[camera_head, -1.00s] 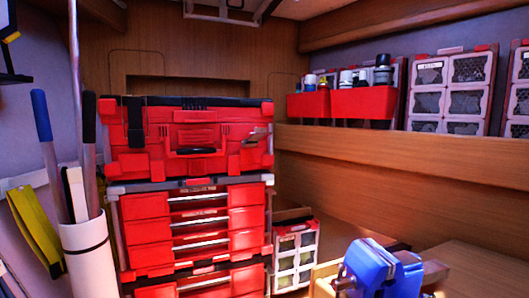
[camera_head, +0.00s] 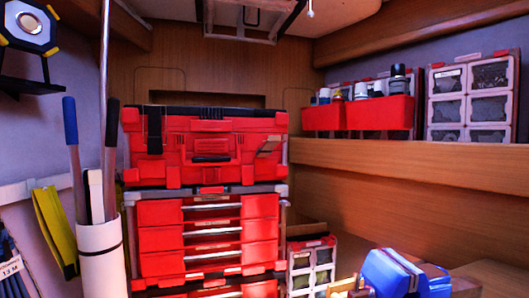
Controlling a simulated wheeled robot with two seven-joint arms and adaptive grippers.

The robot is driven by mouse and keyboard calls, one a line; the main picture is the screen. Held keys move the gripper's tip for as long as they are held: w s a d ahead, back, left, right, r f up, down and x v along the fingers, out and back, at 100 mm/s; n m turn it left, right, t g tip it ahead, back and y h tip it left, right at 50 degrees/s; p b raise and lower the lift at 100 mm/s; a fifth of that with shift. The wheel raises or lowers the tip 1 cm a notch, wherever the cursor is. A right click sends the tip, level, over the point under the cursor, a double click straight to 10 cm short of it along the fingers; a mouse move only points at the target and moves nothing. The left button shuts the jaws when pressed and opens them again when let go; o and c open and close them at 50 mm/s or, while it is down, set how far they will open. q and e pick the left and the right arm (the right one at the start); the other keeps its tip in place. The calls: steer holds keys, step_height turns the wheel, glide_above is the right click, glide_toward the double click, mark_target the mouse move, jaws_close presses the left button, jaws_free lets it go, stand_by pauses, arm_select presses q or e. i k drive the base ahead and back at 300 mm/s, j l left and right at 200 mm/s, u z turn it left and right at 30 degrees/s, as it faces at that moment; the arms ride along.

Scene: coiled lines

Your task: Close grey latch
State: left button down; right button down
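A red toolbox (camera_head: 222,172) with a black top edge sits on a stack of red drawers (camera_head: 260,206) in the middle of the view. A small grey latch (camera_head: 269,146) is at the right of its front. It looks tilted, sticking out from the red face rather than lying flat. A black latch (camera_head: 154,131) is at the left of the same front. Neither of my grippers is in view.
A white tube (camera_head: 102,262) holding long-handled tools stands left of the drawers. A blue object (camera_head: 393,274) is at the lower right. A small-parts case (camera_head: 311,262) stands right of the drawers. Red bins (camera_head: 380,113) sit on the wooden shelf (camera_head: 440,157).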

mark_target(273, 141)
steer(key=k+z, duration=0.15)
steer(key=z, duration=0.25)
steer(key=k+z, duration=0.15)
steer(key=z, duration=0.25)
steer(key=k+z, duration=0.15)
steer(key=z, duration=0.25)
